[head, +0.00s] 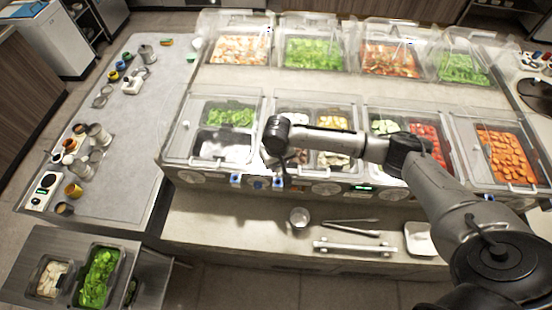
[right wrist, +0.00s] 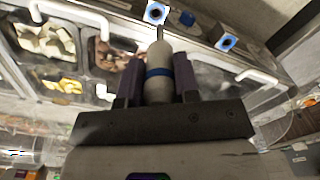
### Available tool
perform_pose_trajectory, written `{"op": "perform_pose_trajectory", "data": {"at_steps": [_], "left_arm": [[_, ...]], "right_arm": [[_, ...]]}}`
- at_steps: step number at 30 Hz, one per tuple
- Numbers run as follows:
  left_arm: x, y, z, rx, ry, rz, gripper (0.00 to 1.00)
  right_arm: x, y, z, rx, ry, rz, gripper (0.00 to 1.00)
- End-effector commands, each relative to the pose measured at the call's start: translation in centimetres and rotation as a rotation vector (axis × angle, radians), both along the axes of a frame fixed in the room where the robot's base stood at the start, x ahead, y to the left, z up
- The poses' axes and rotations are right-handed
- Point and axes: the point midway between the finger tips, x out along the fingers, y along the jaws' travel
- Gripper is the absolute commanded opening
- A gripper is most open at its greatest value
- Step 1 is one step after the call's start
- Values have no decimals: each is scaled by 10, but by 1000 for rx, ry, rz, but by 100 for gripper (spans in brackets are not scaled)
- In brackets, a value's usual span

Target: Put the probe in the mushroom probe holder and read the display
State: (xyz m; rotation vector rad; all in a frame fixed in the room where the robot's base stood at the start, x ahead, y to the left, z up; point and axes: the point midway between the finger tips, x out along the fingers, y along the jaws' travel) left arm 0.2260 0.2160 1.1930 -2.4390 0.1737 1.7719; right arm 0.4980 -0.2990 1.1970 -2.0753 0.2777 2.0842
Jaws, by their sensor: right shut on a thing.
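My right gripper (head: 281,163) reaches in from the right over the front edge of the counter, pointing down. In the right wrist view the right gripper (right wrist: 158,75) is shut on the probe (right wrist: 159,60), a pale cylinder with a blue band and a thin tip. The probe's tip points toward the counter front, close to a blue square holder (right wrist: 156,13); whether they touch I cannot tell. A second blue holder (right wrist: 227,42) is to its right. Blue holders also show in the head view (head: 235,180). A green-lit display (head: 363,187) is on the front; its reading is too small. My left gripper is not in view.
Lidded food wells (head: 500,150) line the counter, with clear lids and white handles (right wrist: 75,14) near the gripper. Tongs (head: 350,222), a small cup (head: 299,217) and a white tray (head: 420,240) lie on the lower ledge. The side table's middle (head: 130,130) is mostly clear.

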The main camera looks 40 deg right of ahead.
Motion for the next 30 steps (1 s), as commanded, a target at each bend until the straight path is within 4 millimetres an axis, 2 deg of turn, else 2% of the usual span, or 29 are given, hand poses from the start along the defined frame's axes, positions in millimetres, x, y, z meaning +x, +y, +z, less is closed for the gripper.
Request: {"op": "perform_pose_trajectory", "data": {"at_steps": [4,11,30], "left_arm": [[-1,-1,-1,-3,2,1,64],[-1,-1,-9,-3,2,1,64],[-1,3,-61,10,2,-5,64]], "right_arm": [[9,-11,-5,0,-4,-22,6],[10,-12,-13,0,-5,-24,6],[9,-12,-56,-1,-5,-24,6]]}}
